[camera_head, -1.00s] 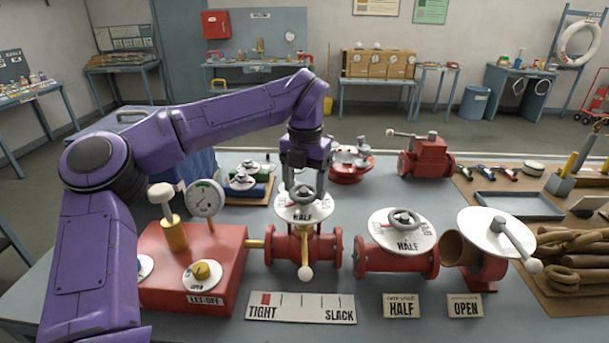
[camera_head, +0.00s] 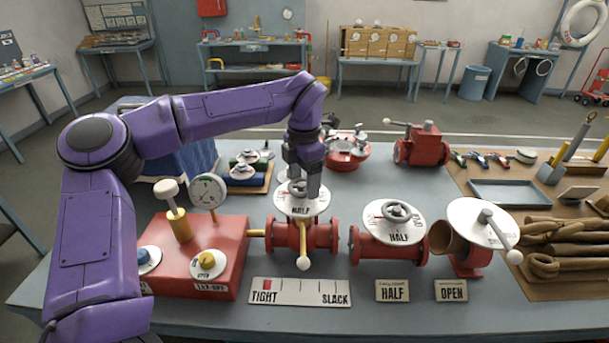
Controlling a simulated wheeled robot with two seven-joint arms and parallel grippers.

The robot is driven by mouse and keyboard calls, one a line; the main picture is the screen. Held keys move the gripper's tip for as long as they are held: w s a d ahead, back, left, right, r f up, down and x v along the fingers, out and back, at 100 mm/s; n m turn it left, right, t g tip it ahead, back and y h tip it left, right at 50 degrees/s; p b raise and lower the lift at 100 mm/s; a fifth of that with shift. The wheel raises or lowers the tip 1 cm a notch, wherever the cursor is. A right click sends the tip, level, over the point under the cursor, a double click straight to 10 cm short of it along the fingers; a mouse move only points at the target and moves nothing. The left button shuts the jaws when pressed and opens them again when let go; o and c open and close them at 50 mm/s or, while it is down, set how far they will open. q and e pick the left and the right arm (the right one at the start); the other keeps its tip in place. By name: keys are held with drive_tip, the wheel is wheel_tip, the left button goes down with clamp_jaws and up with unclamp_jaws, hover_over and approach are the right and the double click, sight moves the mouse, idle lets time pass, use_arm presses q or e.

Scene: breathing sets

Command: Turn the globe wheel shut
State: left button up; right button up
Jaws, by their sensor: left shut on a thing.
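My left gripper (camera_head: 303,187) reaches down from above and is shut on the small grey handwheel (camera_head: 295,188) of the left red valve (camera_head: 320,237). Its fingers hide part of the wheel. Under the wheel is a white round dial (camera_head: 318,204); HALF reads at its front. A yellow lever with a white ball (camera_head: 303,263) hangs at the valve's front. A second red valve (camera_head: 390,248) to the right has an uncovered grey wheel (camera_head: 397,211) over a dial that also reads HALF. My right gripper is not in view.
A red box (camera_head: 222,238) with a plunger, gauge and knobs stands left of the valve. A TIGHT–SLACK strip (camera_head: 300,291) and HALF (camera_head: 392,290) and OPEN (camera_head: 451,290) plates lie in front. A cranked white disc (camera_head: 470,222) stands at right.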

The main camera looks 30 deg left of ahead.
sight(302, 184)
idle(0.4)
use_arm(q)
drive_tip(key=o, duration=1)
drive_tip(key=shift+o, duration=0.2)
drive_tip(key=shift+s+a, duration=0.1)
drive_tip(key=shift+s, duration=0.05)
wheel_tip(302, 184, up, 11)
drive_tip(key=b, duration=0.1)
drive_tip(key=shift+f+b, duration=0.15)
drive_tip(key=shift+b, duration=0.25)
